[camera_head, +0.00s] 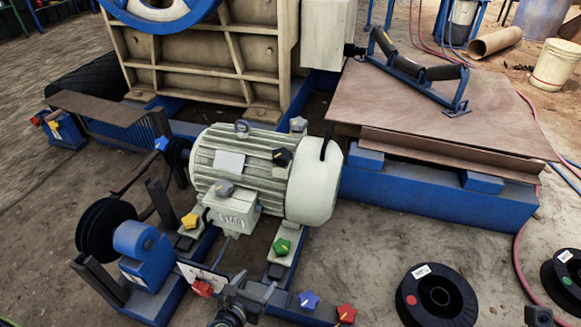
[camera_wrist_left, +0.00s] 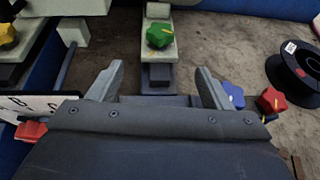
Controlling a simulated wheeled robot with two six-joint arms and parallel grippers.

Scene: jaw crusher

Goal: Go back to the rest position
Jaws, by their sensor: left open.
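My left gripper (camera_head: 254,286) is low in the head view, above the blue frame in front of the grey motor (camera_head: 240,165). In the left wrist view its two fingers (camera_wrist_left: 160,76) stand wide apart with nothing between them. A green star knob (camera_wrist_left: 160,36) lies beyond the fingertips on a light block; it also shows in the head view (camera_head: 282,246).
A blue star knob (camera_head: 309,299) and a red one (camera_head: 346,313) sit right of the gripper. Black spools (camera_head: 436,296) lie on the floor at the lower right. A blue pulley bracket (camera_head: 148,256) stands left. Open floor lies right of the motor.

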